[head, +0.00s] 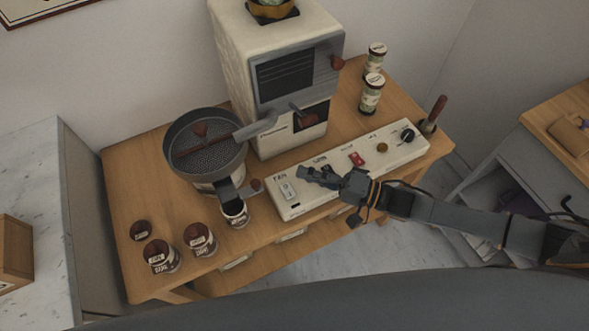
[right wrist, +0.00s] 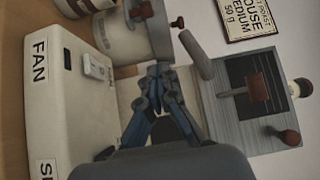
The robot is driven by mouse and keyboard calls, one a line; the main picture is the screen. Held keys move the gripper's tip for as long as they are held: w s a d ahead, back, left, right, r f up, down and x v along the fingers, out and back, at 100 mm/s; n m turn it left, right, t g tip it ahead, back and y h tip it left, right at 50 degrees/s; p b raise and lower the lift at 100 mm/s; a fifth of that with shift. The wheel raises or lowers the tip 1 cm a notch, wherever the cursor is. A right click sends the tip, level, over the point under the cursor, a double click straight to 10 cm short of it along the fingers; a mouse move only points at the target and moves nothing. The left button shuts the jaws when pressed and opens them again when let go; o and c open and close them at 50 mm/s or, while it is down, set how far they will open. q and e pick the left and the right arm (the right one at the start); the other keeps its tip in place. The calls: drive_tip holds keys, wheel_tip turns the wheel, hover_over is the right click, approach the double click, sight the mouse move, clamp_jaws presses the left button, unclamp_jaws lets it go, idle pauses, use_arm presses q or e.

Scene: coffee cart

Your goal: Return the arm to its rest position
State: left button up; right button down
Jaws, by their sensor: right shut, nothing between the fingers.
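My right arm (head: 470,216) comes in from the right in the head view, stretched out over the cart's front. My right gripper (head: 306,174) is shut and empty. It is over the white control panel (head: 325,199), just right of the FAN switch (head: 288,190). The right wrist view also shows the closed fingers (right wrist: 158,88), with the FAN switch (right wrist: 94,66) to their left. I cannot tell whether the fingers touch the panel. My left gripper is in neither view.
A roaster (head: 226,27) stands behind the panel, with a round cooling tray (head: 205,109) at left. A can (head: 236,214) sits under the tray's chute. More cans (head: 161,256) stand front left, jars (head: 371,94) back right. A drawer unit (head: 492,172) stands right of the cart.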

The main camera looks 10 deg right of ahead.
drive_tip(key=shift+s+d+r, duration=0.1)
drive_tip(key=shift+s, duration=0.1)
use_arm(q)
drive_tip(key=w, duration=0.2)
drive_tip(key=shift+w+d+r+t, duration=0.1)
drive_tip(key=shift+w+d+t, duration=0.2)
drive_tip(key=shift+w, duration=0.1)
use_arm(e)
drive_tip(key=shift+w, duration=0.1)
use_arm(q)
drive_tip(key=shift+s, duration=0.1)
